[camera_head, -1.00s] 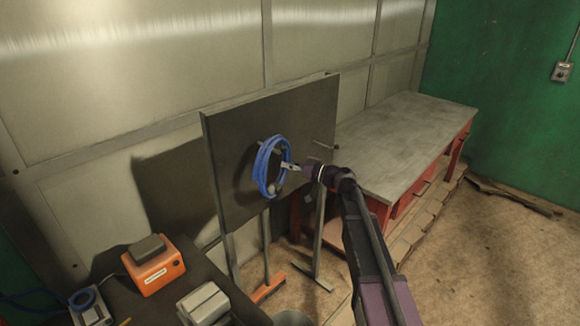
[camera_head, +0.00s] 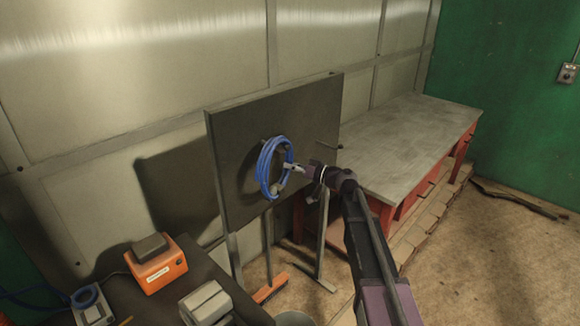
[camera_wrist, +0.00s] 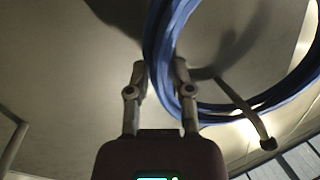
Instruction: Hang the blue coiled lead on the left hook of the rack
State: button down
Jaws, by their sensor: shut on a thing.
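The blue coiled lead (camera_head: 264,170) hangs as an upright ring in front of the dark board of the rack (camera_head: 235,200). My gripper (camera_head: 290,167) is shut on the ring's right side in the head view. In the wrist view, the fingers (camera_wrist: 160,80) are on either side of the blue strands (camera_wrist: 158,45). A peg with a knobbed end (camera_wrist: 245,112) shows inside the ring and crosses in front of its lower strands there. The left hook is mostly hidden by the coil in the head view. The right hook (camera_head: 330,147) is bare. Whether the lead rests on a hook cannot be told.
A red workbench with a grey top (camera_head: 405,150) stands right of the rack. A dark table at lower left carries an orange box (camera_head: 158,265), a grey device (camera_head: 205,304) and another device with a blue cable (camera_head: 90,305). The floor at right is mostly clear.

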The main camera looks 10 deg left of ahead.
jog(key=shift+c, duration=2.2)
grip_release()
jog(key=v, duration=1.2)
jog(key=s+d+f+m+g+h, duration=0.2)
jog(key=s+f+m+g+h, duration=0.15)
jog(key=s+f+h, duration=0.6)
jog(key=s+d+f+m+g+h, duration=0.1)
jog(key=s+d+f+m+h, duration=0.2)
jog(key=s+d, duration=0.3)
jog(key=s+d+f+m+g+h, duration=0.2)
jog(key=s+d+f, duration=0.4)
jog(key=s, duration=0.3)
jog(key=shift+s+d+m+h, duration=0.3)
jog(key=shift+d+m+h, duration=0.2)
jog(key=shift+h, duration=0.55)
